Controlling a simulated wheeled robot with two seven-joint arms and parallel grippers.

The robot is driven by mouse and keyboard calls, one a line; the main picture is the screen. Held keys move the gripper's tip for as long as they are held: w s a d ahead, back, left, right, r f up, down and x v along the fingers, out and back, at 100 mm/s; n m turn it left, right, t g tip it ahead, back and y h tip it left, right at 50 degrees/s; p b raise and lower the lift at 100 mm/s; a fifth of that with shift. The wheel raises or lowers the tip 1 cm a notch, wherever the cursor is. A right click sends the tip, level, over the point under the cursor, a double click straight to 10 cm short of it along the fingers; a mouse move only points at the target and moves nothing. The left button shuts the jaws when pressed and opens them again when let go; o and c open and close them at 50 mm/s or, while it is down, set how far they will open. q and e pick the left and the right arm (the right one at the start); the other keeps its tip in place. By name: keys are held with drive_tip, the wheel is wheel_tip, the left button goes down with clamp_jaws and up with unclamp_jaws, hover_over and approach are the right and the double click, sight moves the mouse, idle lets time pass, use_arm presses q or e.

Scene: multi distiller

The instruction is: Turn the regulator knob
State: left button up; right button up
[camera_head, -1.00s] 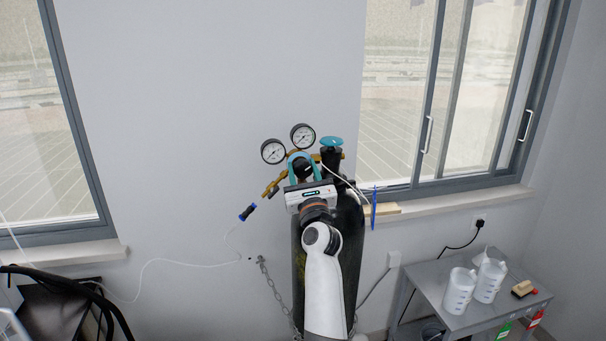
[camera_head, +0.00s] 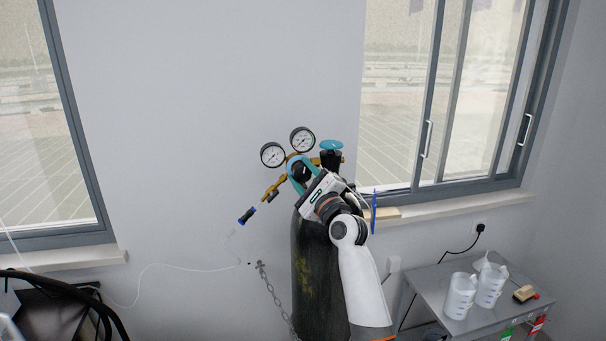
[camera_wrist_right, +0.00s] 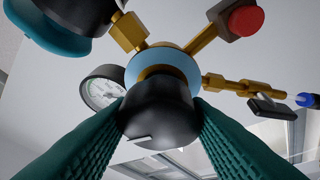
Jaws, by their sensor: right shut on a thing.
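The black regulator knob (camera_wrist_right: 160,104) shows large in the right wrist view, with a white mark on its face and a blue ring and brass body behind it. My right gripper (camera_wrist_right: 160,115) has its two green ridged fingers on either side of the knob, shut on it. In the head view my right gripper (camera_head: 301,172) reaches the regulator from the lower right, rolled at a slant, and the knob is mostly hidden by its fingers. Two round gauges (camera_head: 273,154) sit above the knob on the brass regulator. My left gripper is not in view.
The dark gas cylinder (camera_head: 312,270) stands against the wall, with a blue-green valve handwheel (camera_head: 331,145) on top. A chain (camera_head: 270,290) hangs beside it. A grey cart (camera_head: 425,285) with white beakers (camera_head: 460,295) is at the right. Windows flank the wall.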

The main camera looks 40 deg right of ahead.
drive_tip(key=shift+r+n, duration=0.15)
drive_tip(key=shift+n, duration=0.55)
drive_tip(key=o, duration=0.8)
drive_tip(key=shift+d, duration=0.1)
drive_tip(key=shift+o, duration=0.8)
drive_tip(key=shift+w, duration=0.1)
drive_tip(key=shift+f, duration=0.2)
drive_tip(key=b+v, duration=0.3)
drive_tip(key=v, duration=0.9)
drive_tip(key=shift+r, duration=0.2)
drive_tip(key=shift+d, duration=0.1)
